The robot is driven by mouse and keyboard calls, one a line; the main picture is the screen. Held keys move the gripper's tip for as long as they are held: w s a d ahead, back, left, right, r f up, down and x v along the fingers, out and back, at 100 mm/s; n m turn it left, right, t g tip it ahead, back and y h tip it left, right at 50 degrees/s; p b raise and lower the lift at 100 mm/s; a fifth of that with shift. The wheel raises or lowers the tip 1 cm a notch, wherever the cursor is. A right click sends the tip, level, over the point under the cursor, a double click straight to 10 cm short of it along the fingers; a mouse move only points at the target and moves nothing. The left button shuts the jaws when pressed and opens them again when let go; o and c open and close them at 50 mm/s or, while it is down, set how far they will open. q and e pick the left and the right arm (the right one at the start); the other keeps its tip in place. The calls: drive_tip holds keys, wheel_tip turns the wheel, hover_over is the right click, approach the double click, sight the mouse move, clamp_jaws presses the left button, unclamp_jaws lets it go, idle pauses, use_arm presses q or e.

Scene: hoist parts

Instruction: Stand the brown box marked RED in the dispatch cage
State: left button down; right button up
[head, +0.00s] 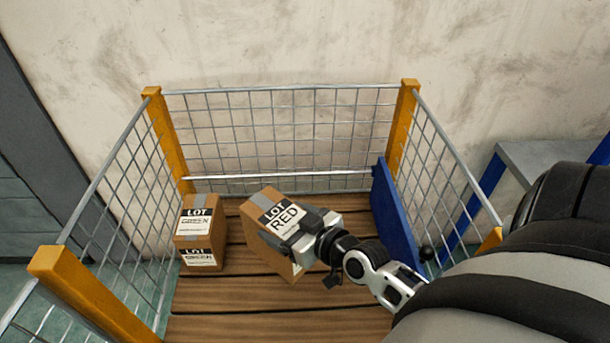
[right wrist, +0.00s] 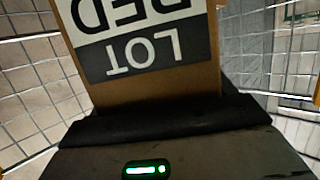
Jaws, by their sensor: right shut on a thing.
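The brown box marked LOT RED (head: 267,212) is in the dispatch cage, over its plank floor, and looks tilted. My right gripper (head: 310,235) is shut on the box at its right side. In the right wrist view the box (right wrist: 150,80) fills the upper middle, its label upside down, above the dark gripper (right wrist: 160,125). Whether the box's base touches the planks cannot be told. The dispatch cage (head: 280,310) has wire mesh walls and yellow posts. My left gripper is not in view.
A brown box marked LOT GREEN (head: 200,235) stands at the cage's left side, left of the RED box. A blue panel (head: 395,215) stands upright at the right. Mesh walls close the back and sides. The front planks are bare.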

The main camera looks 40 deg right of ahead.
sight(256, 238)
drive_tip(key=w+a+f, duration=0.1)
drive_tip(key=w+f, duration=0.1)
drive_tip(key=w+a+f+b, duration=0.1)
drive_tip(key=w+f, duration=0.1)
drive_tip(key=w+a+f+b, duration=0.1)
drive_tip(key=w+f, duration=0.1)
drive_tip(key=shift+w+a, duration=0.2)
drive_tip(key=shift+a, duration=0.05)
drive_tip(key=shift+w+a+f, duration=0.15)
drive_tip(key=shift+w+f, duration=0.05)
drive_tip(key=shift+f, duration=0.05)
wheel_tip(256, 238, down, 2)
drive_tip(key=shift+w+f+b, duration=0.15)
drive_tip(key=shift+b, duration=0.45)
drive_tip(key=shift+a+f, duration=0.1)
drive_tip(key=shift+f, duration=0.45)
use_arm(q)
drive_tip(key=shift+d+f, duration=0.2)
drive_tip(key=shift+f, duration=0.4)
